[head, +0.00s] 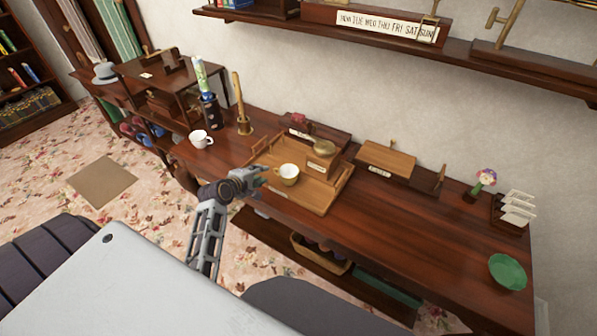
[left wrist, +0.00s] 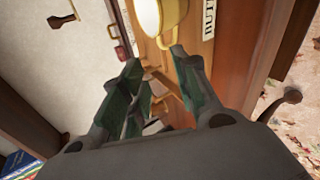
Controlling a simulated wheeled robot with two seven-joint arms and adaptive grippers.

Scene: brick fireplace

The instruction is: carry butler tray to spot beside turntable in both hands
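The butler tray (head: 320,197) is a light wooden tray with raised sides on the dark sideboard. It carries a cream-yellow cup (head: 288,174) and a wooden box with a brass-coloured top (head: 321,160). My left gripper (head: 262,176) is at the tray's left end, its fingers apart. In the left wrist view the open fingers (left wrist: 158,58) point at the tray (left wrist: 178,62), with the cup (left wrist: 163,14) just beyond. I cannot tell whether they touch it or surround a handle. My right gripper is not in view. I cannot tell which thing is the turntable.
A white cup (head: 201,139) and a wooden post (head: 242,110) stand left of the tray. A labelled wooden stand (head: 386,158) is to its right. A flower pot (head: 472,194), a card rack (head: 512,212) and a green bowl (head: 507,271) sit farther right.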

